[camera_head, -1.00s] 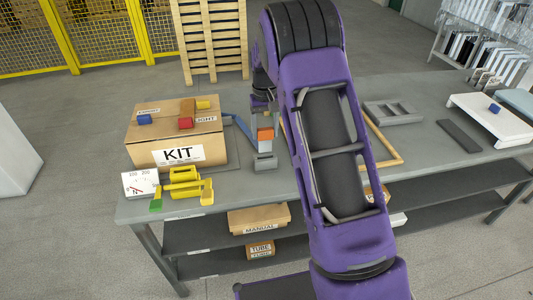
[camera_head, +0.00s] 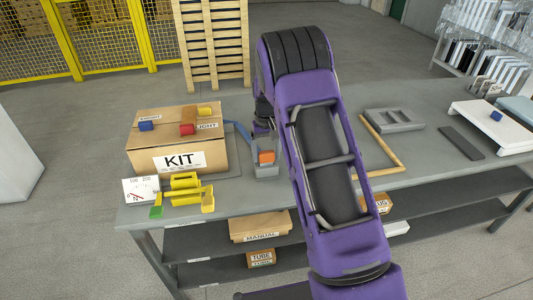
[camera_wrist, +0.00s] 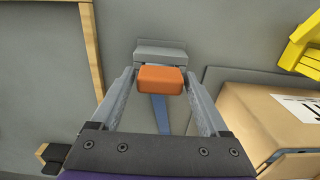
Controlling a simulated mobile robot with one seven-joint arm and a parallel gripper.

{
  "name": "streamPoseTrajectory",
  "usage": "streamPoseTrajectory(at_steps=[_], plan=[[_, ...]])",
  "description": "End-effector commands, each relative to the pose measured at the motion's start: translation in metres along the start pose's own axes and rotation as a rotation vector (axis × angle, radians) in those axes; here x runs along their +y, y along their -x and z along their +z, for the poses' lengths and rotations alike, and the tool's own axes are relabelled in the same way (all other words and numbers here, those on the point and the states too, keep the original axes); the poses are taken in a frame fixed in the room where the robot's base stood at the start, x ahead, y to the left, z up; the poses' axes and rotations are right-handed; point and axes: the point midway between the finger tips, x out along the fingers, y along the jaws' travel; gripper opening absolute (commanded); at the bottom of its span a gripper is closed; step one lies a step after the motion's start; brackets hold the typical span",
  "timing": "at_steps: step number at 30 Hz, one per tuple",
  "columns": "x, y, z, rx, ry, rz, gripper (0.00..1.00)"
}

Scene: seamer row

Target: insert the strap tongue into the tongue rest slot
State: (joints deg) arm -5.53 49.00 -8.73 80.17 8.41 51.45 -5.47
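The strap tongue shows as an orange block (camera_head: 267,156), with a blue strap (camera_head: 240,129) beside it. In the wrist view the orange block (camera_wrist: 160,79) sits between the fingertips of my gripper (camera_wrist: 160,76), which look closed against its sides. The grey tongue rest (camera_head: 265,171) stands on the bench directly under the block in the head view. The rest also shows just beyond the block in the wrist view (camera_wrist: 160,48). The slot and the lower end of the tongue are hidden, so I cannot tell how deep it sits. My arm partly covers the gripper in the head view.
A cardboard KIT box (camera_head: 178,142) stands left of the rest, with coloured blocks on top. A yellow fixture (camera_head: 186,190) and a white gauge card (camera_head: 141,189) lie before it. A wooden frame (camera_head: 382,147) lies to the right. Some bench is clear in front.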

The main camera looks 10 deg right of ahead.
Motion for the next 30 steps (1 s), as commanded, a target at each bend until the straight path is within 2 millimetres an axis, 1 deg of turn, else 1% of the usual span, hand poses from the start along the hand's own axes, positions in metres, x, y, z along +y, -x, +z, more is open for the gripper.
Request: streamPoseTrajectory(at_steps=[1, 2, 10, 14, 17, 24, 27, 30], plan=[[0.0, 0.0, 0.0, 0.0, 0.0, 0.0, 0.9], [0.0, 0.0, 0.0, 0.0, 0.0, 0.0, 0.94], [0.0, 0.001, 0.0, 0.0, 0.0, 0.0, 0.94], [0.0, 0.009, -0.001, 0.002, 0.0, 0.0, 0.94], [0.0, 0.025, -0.001, 0.004, 0.0, -0.001, 0.94], [0.0, 0.078, -0.001, 0.004, 0.001, 0.0, 0.94], [0.0, 0.097, -0.001, 0.004, 0.0, 0.0, 0.94], [0.0, 0.11, -0.001, 0.002, 0.0, 0.0, 0.94]])
